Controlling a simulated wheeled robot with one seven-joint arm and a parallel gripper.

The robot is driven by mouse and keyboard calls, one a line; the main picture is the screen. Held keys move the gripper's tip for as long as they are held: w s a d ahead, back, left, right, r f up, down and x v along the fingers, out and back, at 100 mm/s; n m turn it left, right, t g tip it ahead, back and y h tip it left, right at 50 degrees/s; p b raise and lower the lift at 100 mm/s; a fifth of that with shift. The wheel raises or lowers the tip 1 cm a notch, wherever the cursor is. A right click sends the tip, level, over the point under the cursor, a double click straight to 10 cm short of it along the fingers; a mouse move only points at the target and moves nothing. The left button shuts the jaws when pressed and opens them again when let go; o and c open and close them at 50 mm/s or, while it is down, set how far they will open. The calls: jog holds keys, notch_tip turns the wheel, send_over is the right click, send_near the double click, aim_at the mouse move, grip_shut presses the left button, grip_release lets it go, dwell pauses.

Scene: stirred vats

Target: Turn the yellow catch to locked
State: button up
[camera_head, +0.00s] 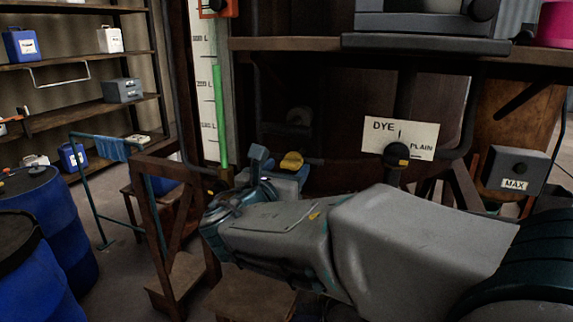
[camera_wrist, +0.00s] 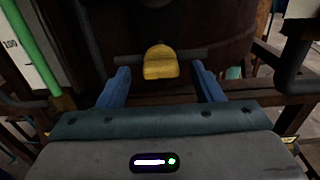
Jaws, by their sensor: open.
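The yellow catch (camera_head: 291,161) is a small rounded knob on a dark horizontal bar in front of the dark vat. In the wrist view the yellow catch (camera_wrist: 160,62) sits centrally, just beyond and between the two blue fingertips. My gripper (camera_wrist: 161,82) is open, with clear space on both sides of the catch, and does not appear to touch it. No lock marking shows by the catch.
A black knob with a yellow top (camera_head: 396,153) sits under the DYE/PLAIN sign (camera_head: 400,138), right of the catch. A green level tube (camera_head: 220,117) stands to the left. A grey MAX box (camera_head: 515,170) is at the right. Blue barrels (camera_head: 50,225) stand at the far left.

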jog(key=shift+w+d, duration=0.25)
jog(key=shift+w, duration=0.4)
jog(key=c, duration=1)
jog(key=shift+f+m+b, duration=0.15)
jog(key=shift+m+b, duration=0.15)
jog(key=shift+b, duration=0.25)
jog(key=m+b, duration=1.7)
jog(key=b, duration=0.5)
jog(key=shift+m, duration=0.3)
